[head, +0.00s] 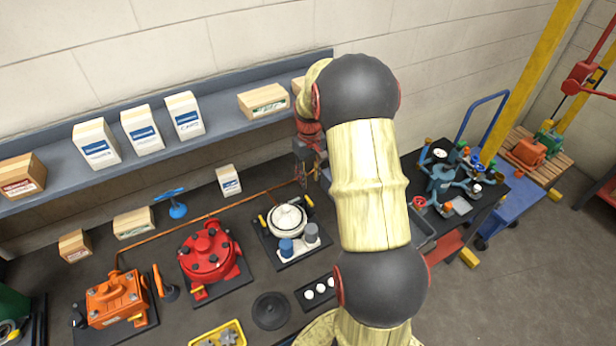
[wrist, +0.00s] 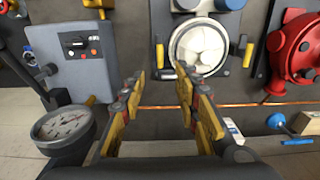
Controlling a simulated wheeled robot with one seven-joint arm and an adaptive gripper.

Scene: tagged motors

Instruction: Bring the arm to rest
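My arm (head: 368,190), pale wood-like links with dark ball joints, rises from the bottom of the head view and bends left at its top, near the wall shelf. My gripper (wrist: 158,76) shows in the wrist view with two yellow, red and grey fingers. The fingers are apart with nothing between them, so it is open and empty. Past the fingertips lie the dark bench and an orange pipe. In the head view I cannot clearly make out the gripper near the arm's far end.
A white round-topped unit (head: 287,218), a red motor (head: 208,252) and an orange motor (head: 115,298) sit on the bench. The shelf (head: 60,150) holds several boxes. In the wrist view, a grey control box (wrist: 75,55) and a gauge (wrist: 63,127) are close on the left.

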